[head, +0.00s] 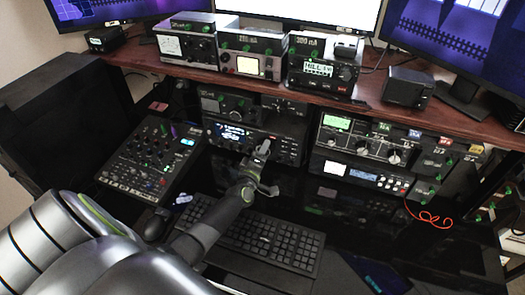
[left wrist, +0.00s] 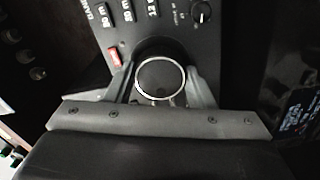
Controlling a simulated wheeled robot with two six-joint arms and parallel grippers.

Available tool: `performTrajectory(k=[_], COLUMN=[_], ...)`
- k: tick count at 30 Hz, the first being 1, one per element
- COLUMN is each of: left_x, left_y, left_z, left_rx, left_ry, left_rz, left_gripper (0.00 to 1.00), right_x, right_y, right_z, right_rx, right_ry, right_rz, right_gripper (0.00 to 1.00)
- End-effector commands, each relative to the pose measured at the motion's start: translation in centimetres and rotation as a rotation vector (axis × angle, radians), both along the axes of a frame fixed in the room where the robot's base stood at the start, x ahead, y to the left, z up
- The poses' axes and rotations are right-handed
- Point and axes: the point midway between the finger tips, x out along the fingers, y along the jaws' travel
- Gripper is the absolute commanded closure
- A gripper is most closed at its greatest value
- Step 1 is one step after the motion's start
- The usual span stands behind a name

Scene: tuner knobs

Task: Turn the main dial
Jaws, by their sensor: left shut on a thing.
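The main dial (left wrist: 160,82) is a round dark knob with a bright silver rim, on the dark front panel of a radio (left wrist: 228,45). In the left wrist view one finger of my left gripper (head: 262,154) is on each side of the dial, and the gripper is shut on it. In the head view the gripper reaches the front of the lower middle radio (head: 226,134), and its tip hides the dial. My right gripper is in neither view.
A keyboard (head: 262,236) lies under my left arm. A mixer (head: 150,156) stands to the left and a mouse (head: 156,222) beside the keyboard. More radios (head: 352,138) stand to the right. A wooden shelf (head: 385,115) with several devices runs above.

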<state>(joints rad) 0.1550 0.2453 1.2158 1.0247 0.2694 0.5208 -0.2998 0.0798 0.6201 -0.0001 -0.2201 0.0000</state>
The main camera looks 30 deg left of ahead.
Motion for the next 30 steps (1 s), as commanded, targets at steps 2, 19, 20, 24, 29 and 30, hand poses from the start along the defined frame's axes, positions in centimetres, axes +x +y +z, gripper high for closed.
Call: performTrajectory(k=[2,19,20,24,29,30], left_x=[-0.07,-0.09,-0.09,-0.06,-0.03,-0.03], left_y=[-0.03,-0.02,-0.02,-0.02,0.00,0.00], left_z=[-0.14,-0.24,-0.23,-0.17,-0.09,-0.08], left_rx=[0.016,0.036,0.036,0.036,0.037,0.037], left_ry=[0.007,0.013,0.013,0.012,0.011,0.010], left_rz=[0.000,0.000,0.000,0.000,0.001,0.000], left_gripper=[0.74,0.48,0.44,0.30,0.30,0.30], right_x=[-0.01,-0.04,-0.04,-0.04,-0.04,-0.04], right_y=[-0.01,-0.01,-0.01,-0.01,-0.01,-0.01], right_z=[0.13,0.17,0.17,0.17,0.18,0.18], right_rx=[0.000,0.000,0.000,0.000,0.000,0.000], right_ry=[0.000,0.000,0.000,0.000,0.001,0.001], right_rz=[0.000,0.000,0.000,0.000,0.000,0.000], right_gripper=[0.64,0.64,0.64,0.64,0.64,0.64])
